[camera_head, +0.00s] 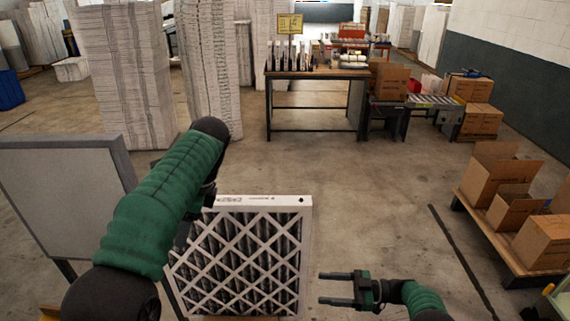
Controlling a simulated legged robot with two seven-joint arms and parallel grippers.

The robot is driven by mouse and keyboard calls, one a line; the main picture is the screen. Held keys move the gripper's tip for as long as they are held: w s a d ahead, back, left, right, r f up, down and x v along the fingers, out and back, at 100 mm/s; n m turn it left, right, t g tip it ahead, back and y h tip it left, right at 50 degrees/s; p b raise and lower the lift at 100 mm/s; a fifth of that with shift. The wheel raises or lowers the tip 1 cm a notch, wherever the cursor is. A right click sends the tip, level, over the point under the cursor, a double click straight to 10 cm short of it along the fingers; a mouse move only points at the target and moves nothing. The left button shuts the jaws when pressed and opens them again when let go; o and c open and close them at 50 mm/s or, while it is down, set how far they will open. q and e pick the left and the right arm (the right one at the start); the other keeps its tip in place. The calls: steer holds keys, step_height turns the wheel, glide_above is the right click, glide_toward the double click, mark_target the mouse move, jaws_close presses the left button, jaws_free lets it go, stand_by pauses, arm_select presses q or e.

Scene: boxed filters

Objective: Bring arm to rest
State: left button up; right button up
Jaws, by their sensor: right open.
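My right gripper (323,288) is open and empty at the lower centre right, its two dark fingers pointing left. It is just right of a white-framed filter (305,225) with a diagonal lattice over dark pleats, with a gap between them. The filter stands upright at the lower centre. My left arm, in a green sleeve, reaches up from the lower left and bends at the filter's left side. Dark parts of my left wrist (208,192) show by the filter's upper left edge. The left fingers are mostly hidden, so I cannot tell whether they touch the filter.
A grey panel (60,180) stands at the left. Tall stacks of filters (125,75) are behind it. A workbench (315,75) with filters stands at the back. Open cardboard boxes (495,170) sit on a low wooden table at the right. The floor between is clear.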

steer(key=w+d+r+m+t+h, duration=0.1)
steer(key=w+r+m+t+h, duration=0.4)
steer(key=w+t, duration=0.5)
steer(key=w+d+r+m+t+h+b, duration=0.1)
steer(key=w+d+r+m+h+b, duration=0.1)
steer(key=w+d+r+m+h, duration=0.35)
arm_select(q)
steer(key=s+d+f+n+t+h+b, duration=0.1)
steer(key=s+d+f+n+t+h, duration=0.1)
steer(key=s+f+n, duration=1.5)
steer(key=s+d+f+h, duration=0.1)
steer(key=s+f, duration=0.3)
steer(key=f, duration=0.4)
steer(key=shift+s+n+h, duration=0.3)
steer(key=shift+s+h, duration=0.05)
steer(key=shift+h, duration=0.35)
arm_select(e)
steer(key=s+f+m+g+h, duration=0.3)
steer(key=s+g, duration=0.2)
steer(key=s, duration=1.5)
steer(key=s+f+m+g+h, duration=0.3)
steer(key=s+m+g+h, duration=0.1)
steer(key=s, duration=1.6)
steer(key=shift+d+g, duration=0.2)
steer(key=shift+g, duration=0.4)
arm_select(q)
steer(key=shift+s, duration=0.1)
arm_select(e)
steer(key=shift+s, duration=0.2)
